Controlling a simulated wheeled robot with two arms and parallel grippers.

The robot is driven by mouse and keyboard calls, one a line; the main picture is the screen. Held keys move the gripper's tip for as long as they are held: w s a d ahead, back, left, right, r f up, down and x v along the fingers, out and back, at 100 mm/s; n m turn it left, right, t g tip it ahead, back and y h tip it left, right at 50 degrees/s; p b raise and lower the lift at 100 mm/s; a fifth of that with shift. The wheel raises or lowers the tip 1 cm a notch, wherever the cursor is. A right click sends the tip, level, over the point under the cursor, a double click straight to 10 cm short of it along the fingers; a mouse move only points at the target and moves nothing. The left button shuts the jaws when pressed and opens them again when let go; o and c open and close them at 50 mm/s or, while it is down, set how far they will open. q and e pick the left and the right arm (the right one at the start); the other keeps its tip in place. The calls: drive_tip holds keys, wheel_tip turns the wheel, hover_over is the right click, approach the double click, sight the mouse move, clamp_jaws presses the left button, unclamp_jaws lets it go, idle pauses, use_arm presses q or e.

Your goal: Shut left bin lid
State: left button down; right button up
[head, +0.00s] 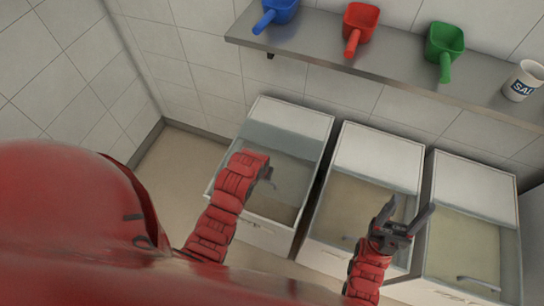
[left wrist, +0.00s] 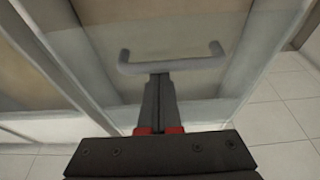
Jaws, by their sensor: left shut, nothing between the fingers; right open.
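The left bin (head: 290,113) is a white box with a clear lid (head: 288,142) sloping over its front part. I cannot tell whether the lid is fully down. My left gripper (head: 268,173) is over this lid, mostly hidden behind its red arm. In the left wrist view the fingers (left wrist: 160,82) are shut and empty, with their tips at or just below the middle of the grey lid handle (left wrist: 172,65). I cannot tell if they touch it. My right gripper (head: 411,212) is open and empty, above the front of the middle bin.
The middle bin (head: 378,150) and right bin (head: 474,182) stand alongside, with clear lids. A wall shelf (head: 380,70) above holds a blue scoop (head: 277,10), a red scoop (head: 359,22), a green scoop (head: 444,45) and a white tub (head: 523,80). Floor (head: 178,165) is clear at left.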

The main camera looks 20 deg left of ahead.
use_arm(q)
drive_tip(key=s, duration=0.9)
drive_tip(key=shift+a, duration=0.15)
drive_tip(key=shift+s+f, duration=0.15)
drive_tip(key=w+b, duration=0.2)
drive_tip(key=w, duration=0.2)
drive_tip(key=p+v, duration=0.2)
drive_tip(key=v, duration=0.7)
drive_tip(key=shift+r, duration=0.25)
